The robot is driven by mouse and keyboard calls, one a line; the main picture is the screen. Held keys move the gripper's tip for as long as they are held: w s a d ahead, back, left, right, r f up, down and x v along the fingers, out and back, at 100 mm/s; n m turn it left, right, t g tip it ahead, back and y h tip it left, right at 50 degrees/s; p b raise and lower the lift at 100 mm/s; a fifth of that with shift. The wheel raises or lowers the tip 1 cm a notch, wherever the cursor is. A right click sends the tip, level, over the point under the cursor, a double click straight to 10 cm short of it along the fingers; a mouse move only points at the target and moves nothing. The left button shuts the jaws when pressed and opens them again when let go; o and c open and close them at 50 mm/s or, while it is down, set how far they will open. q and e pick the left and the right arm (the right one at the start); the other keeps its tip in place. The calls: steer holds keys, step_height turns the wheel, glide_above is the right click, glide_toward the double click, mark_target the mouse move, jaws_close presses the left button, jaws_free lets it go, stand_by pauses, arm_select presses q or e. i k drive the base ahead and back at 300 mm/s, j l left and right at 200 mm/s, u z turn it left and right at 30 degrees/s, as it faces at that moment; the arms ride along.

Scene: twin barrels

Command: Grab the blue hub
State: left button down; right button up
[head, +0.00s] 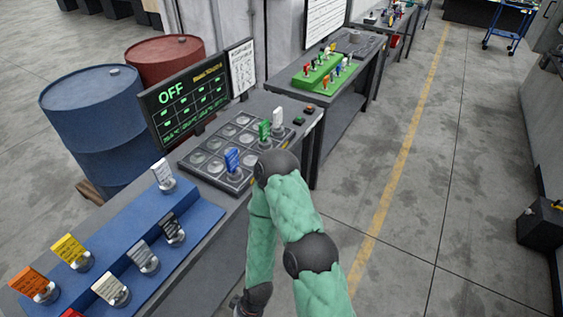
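The blue hub (232,161) has a blue tag on top and stands upright at the near right corner of a dark tray (205,174) with round sockets, on the grey workbench. A green hub (264,133) and a white hub (278,120) stand in the same tray, farther along its right side. One of my arms, green with black joints, rises from the bottom edge just right of the blue hub and bends back down. I cannot tell which arm it is. No gripper fingers show clearly.
A blue stepped rack (128,240) with several coloured hubs fills the bench's near left. A screen reading OFF (187,100) stands behind the tray. Blue (97,110) and red (165,60) barrels stand beyond the bench.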

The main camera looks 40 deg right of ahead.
mark_target(234, 172)
steer(key=l+z, duration=0.15)
steer(key=z, duration=0.7)
steer(key=i+l+u, duration=0.1)
steer(key=u, duration=0.3)
steer(key=l+u, duration=0.2)
steer(key=u, duration=0.25)
steer(key=l+u, duration=0.25)
steer(key=u, duration=0.15)
steer(key=i+l+u, duration=0.1)
steer(key=u, duration=0.35)
steer(key=l+u, duration=0.4)
steer(key=k+j, duration=0.05)
steer(key=j, duration=0.1)
